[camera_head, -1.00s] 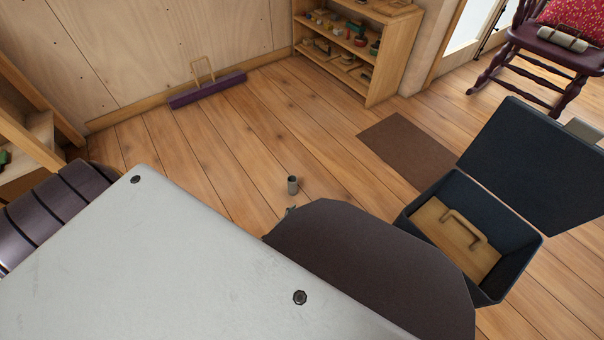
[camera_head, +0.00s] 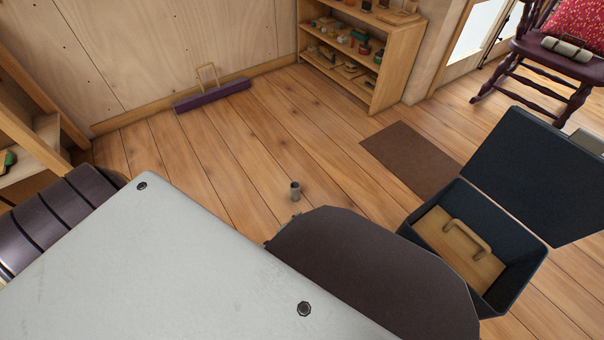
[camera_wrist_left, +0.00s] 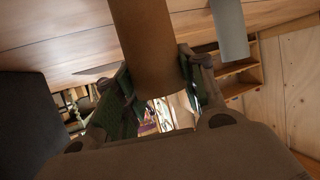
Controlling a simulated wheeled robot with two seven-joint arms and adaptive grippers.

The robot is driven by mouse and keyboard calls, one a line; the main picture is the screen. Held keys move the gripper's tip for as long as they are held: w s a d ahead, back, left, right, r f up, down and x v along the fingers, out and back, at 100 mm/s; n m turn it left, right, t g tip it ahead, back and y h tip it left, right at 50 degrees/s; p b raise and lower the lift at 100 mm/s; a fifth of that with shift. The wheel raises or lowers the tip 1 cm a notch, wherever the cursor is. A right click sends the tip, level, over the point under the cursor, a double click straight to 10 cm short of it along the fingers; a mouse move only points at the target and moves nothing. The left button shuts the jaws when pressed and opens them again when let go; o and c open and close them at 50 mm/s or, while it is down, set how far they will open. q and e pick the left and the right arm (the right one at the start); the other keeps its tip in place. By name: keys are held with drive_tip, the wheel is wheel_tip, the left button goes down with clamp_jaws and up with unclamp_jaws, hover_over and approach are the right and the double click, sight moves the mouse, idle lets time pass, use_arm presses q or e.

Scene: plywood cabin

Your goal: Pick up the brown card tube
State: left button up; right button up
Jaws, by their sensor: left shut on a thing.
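The brown card tube (camera_wrist_left: 145,40) runs down from the top edge of the left wrist view. My left gripper (camera_wrist_left: 156,72) is shut on it, with a green-padded finger on each side of its lower end. The tube's other end is cut off by the frame. In the head view the brown tube and my left gripper are hidden behind my own body parts. I cannot tell whether the tube touches the floor. My right gripper shows in neither view.
A grey-green cylinder (camera_head: 295,191) stands on the floor; a grey cylinder (camera_wrist_left: 230,30) shows beside the brown tube. An open dark box (camera_head: 520,268) holds a wooden handled block (camera_head: 440,232). A low shelf (camera_head: 392,70) stands by the wall.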

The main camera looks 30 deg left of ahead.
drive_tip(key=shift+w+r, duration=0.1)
use_arm(q)
drive_tip(key=shift+r, duration=0.25)
wheel_tip(320, 180, up, 9)
drive_tip(key=p, duration=0.6)
drive_tip(key=shift+f+p, duration=0.2)
drive_tip(key=shift+p, duration=0.2)
drive_tip(key=shift+r+p, duration=0.3)
drive_tip(key=shift+r, duration=0.15)
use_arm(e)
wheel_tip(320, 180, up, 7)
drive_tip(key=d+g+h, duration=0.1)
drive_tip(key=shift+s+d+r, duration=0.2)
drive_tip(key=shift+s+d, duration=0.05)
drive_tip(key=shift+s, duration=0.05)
